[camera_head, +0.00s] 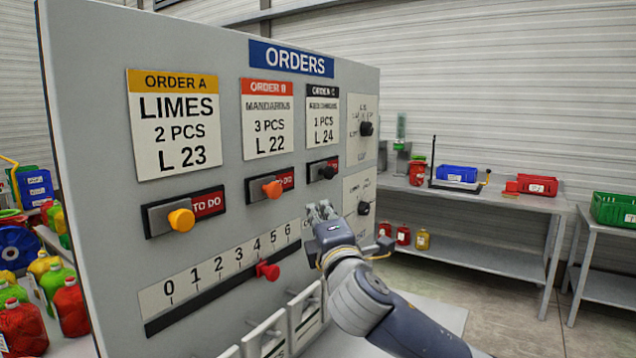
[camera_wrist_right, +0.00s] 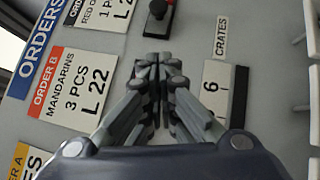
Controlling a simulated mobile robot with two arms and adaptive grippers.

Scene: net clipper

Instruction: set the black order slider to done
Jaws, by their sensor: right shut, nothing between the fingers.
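The black order slider (camera_head: 327,172) sits on the grey orders board under the order C card (camera_head: 323,120). Its black knob is at the left part of its track, and a red label shows to its right, too small to read. In the right wrist view the black knob (camera_wrist_right: 158,9) is at the top edge, beyond my fingertips. My right gripper (camera_head: 319,209) is shut and empty, just below the black slider in the head view and apart from it. It also shows in the wrist view (camera_wrist_right: 158,64). My left gripper is not in view.
The orange slider (camera_head: 272,189) and yellow slider (camera_head: 181,221) show red TO DO labels. A red knob (camera_head: 268,271) is on the number scale below. Two black dials (camera_head: 366,129) are at the board's right. A shelf table (camera_head: 400,183) with bins stands behind.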

